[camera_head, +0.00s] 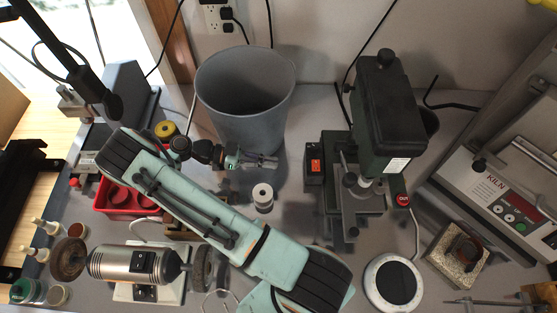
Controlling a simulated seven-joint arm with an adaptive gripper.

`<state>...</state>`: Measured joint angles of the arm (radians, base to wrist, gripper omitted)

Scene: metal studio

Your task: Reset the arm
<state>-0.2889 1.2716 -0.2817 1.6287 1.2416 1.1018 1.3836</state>
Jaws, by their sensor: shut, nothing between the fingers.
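My arm, pale green with black bands, reaches from the bottom of the view up to the left, then folds back to the right. My gripper (270,162) points right, just in front of the grey bin (246,112). It is small in the view; its fingers are shut and hold nothing. A white spool-like cylinder (262,195) stands on the bench just below the gripper and apart from it.
A dark green drill press (388,110) stands right of the gripper. A kiln (500,185) is at the far right. A round white device (392,283) lies at the front. A bench grinder (135,265) and a red tray (115,200) are at left.

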